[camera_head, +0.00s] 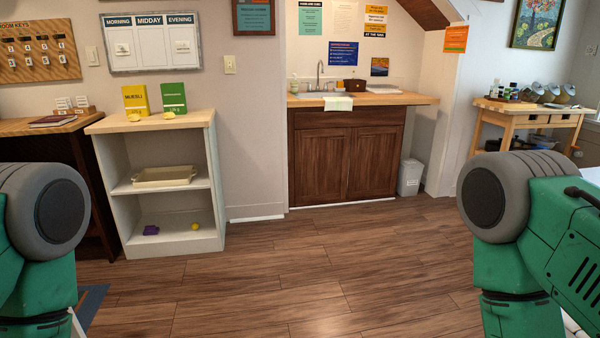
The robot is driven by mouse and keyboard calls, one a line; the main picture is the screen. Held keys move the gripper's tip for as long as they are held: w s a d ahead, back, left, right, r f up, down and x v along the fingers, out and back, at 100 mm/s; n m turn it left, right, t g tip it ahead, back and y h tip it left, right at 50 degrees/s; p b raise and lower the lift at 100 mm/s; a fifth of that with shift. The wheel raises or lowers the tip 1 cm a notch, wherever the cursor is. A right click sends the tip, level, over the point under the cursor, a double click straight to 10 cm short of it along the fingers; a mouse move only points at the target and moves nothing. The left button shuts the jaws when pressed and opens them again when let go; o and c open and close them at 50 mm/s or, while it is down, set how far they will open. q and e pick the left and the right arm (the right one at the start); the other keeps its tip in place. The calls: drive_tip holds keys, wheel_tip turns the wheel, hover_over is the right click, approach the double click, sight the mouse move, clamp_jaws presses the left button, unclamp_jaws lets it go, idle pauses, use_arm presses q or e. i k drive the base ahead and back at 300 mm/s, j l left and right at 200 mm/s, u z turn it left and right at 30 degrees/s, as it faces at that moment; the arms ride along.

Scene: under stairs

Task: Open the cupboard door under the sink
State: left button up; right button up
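The cupboard under the sink (347,160) stands against the back wall, across the room from me. It has two dark brown wooden doors side by side, a left door (320,166) and a right door (375,162), and both look shut. No handles can be made out at this distance. Above them is a light wooden counter with a sink (318,95) and a tap (319,75). My green arms show at the left and right edges of the view, far from the cupboard. Neither gripper is in view.
The wooden floor (320,260) between me and the cupboard is clear. A white shelf unit (133,219) stands left of the cupboard. A small white bin (410,177) stands just right of it. A wooden trolley (530,112) is at the far right.

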sight(321, 156)
drive_tip(key=i+z, duration=0.15)
drive_tip(key=i, duration=0.85)
drive_tip(key=i+j+z, duration=0.15)
drive_tip(key=i, duration=0.8)
drive_tip(key=i+j+z, duration=0.1)
drive_tip(key=i+z, duration=0.15)
drive_tip(key=i, duration=1.9)
drive_tip(key=i+z, duration=0.1)
drive_tip(key=i, duration=0.4)
drive_tip(key=i+j+z, duration=0.15)
drive_tip(key=i, duration=0.4)
drive_tip(key=i+j+z, duration=0.1)
drive_tip(key=i, duration=0.4)
